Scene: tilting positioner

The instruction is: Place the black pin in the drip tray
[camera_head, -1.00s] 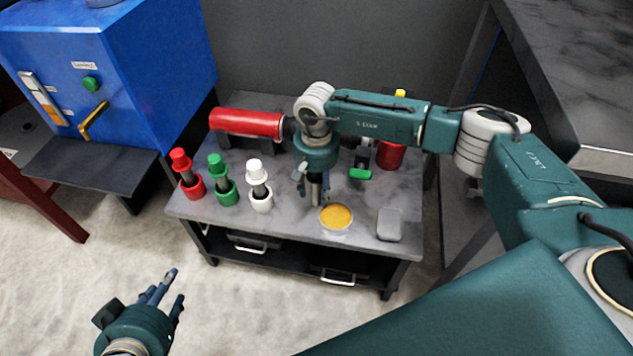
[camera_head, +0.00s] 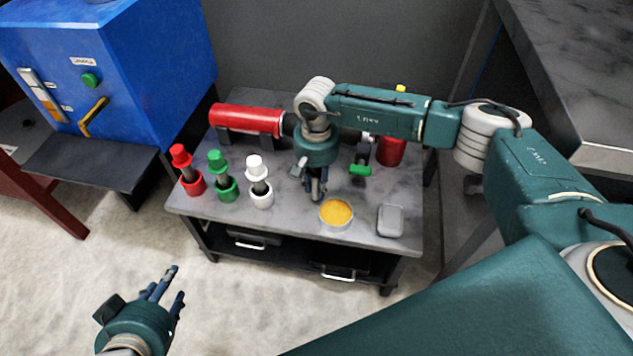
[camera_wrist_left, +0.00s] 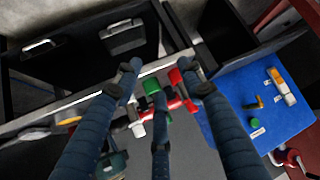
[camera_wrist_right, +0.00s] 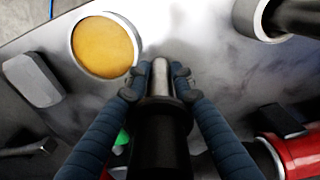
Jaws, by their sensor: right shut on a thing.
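My right gripper (camera_head: 317,186) is shut on the black pin, above the table between the white holder and the round dish. In the right wrist view the black pin (camera_wrist_right: 160,135) lies between the right fingers (camera_wrist_right: 158,85), with its metallic end pointing away from the wrist. In the head view the fingers mostly hide it. A round shallow metal dish with a yellow inside (camera_head: 336,213), which looks like the drip tray, sits just right of this gripper; it also shows in the right wrist view (camera_wrist_right: 105,46). My left gripper (camera_head: 168,287) is open and empty, over the floor.
Red (camera_head: 187,170), green (camera_head: 222,177) and white (camera_head: 259,182) pins stand in matching holders at the left. A grey rounded box (camera_head: 390,221) lies right of the dish. A red cylinder (camera_head: 246,120) lies behind; another red part (camera_head: 391,151) stands back right.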

